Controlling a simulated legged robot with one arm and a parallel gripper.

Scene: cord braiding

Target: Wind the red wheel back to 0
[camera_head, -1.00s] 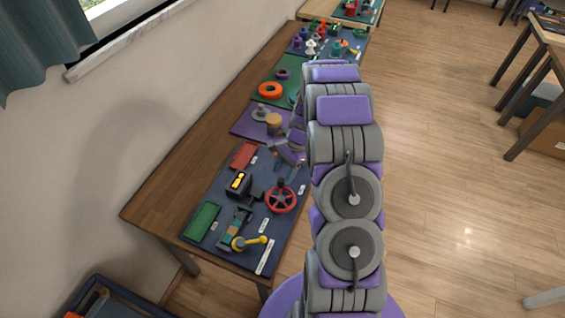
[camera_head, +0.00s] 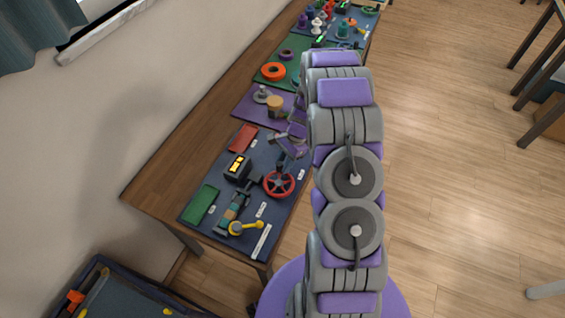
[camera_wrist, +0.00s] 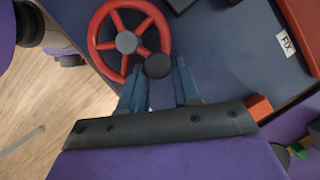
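The red wheel (camera_head: 279,184) is mounted on the dark blue board (camera_head: 262,211), near its right edge. In the wrist view the red wheel (camera_wrist: 127,42) shows red spokes, a dark hub and a round dark knob (camera_wrist: 158,66) at its rim. My gripper (camera_wrist: 160,67) is open, with its two blue fingertips on either side of the knob; I cannot tell whether either touches it. In the head view my gripper (camera_head: 291,148) is just beyond the wheel, partly hidden by my arm. A dark box with a lit yellow display (camera_head: 237,165) stands left of the wheel; its reading is too small to make out.
A yellow-handled lever (camera_head: 244,227), a green panel (camera_head: 200,205) and a red block (camera_head: 243,138) share the board. Beyond it lies a purple board with a grey piece (camera_head: 262,94), then an orange ring (camera_head: 273,71). Open floor (camera_head: 455,190) lies on the right.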

